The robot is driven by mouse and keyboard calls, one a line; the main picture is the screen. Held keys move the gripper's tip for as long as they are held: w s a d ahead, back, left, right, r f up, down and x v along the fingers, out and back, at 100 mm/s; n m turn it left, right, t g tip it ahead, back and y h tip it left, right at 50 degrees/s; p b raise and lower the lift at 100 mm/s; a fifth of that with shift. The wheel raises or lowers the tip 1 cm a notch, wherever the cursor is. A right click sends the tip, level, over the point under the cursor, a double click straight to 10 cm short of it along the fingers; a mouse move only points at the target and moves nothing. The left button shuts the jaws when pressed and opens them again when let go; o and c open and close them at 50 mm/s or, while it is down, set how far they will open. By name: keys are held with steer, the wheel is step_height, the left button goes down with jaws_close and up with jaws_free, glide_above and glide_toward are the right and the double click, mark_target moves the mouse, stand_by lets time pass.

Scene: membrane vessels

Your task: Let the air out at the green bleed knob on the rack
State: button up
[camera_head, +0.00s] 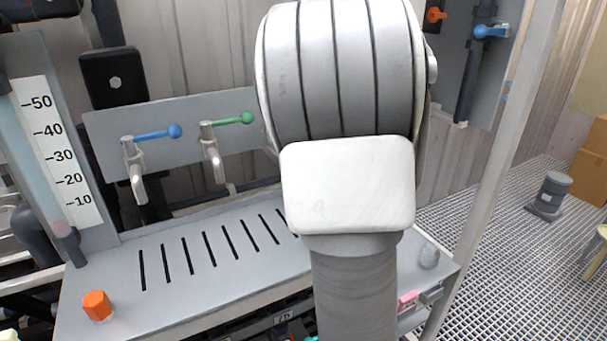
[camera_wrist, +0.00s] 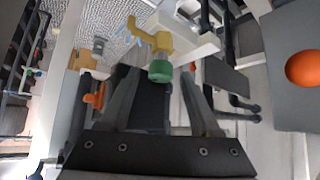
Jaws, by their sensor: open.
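The green bleed knob (camera_wrist: 160,71) shows in the wrist view, at the upper middle, just below a yellow valve body (camera_wrist: 150,38). My gripper (camera_wrist: 161,82) is open, with one finger on each side of the knob in the picture. I cannot tell whether either finger touches it or how much depth lies between. In the head view my arm covers the middle, and the gripper and this knob are hidden behind it.
A tap with a blue lever (camera_head: 155,134) and one with a green lever (camera_head: 232,120) stand on the grey panel above the slotted tray (camera_head: 190,285). An orange knob (camera_head: 97,306) sits at its front left. In the wrist view, an orange handle (camera_wrist: 95,97) is near the left finger.

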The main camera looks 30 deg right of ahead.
steer(key=shift+w+r+m+g+h+p, duration=0.1)
steer(key=shift+r+m+g+h+p, duration=0.05)
steer(key=shift+m+g+p, duration=0.35)
steer(key=shift+w+r+m+g+h+p, duration=0.15)
steer(key=shift+m+g+p, duration=0.15)
steer(key=shift+m+p, duration=0.25)
steer(key=shift+a+m+g+p, duration=0.15)
steer(key=shift+m+g+p, duration=0.75)
steer(key=shift+m+p, duration=0.35)
steer(key=a+f+b+v, duration=0.1)
steer(key=b+v, duration=0.2)
steer(key=v, duration=1.4)
steer(key=s+a+f+n+t+y+b, duration=0.2)
steer(key=a+f, duration=0.5)
steer(key=f, duration=0.4)
steer(key=s+a+f+n+t+y+b, duration=0.2)
steer(key=s+a+f+n+y+b, duration=0.3)
steer(key=s+a+f+n+b, duration=0.2)
steer(key=shift+s+a+f+n, duration=0.8)
steer(key=shift+s+f+n, duration=0.15)
steer(key=shift+f, duration=0.9)
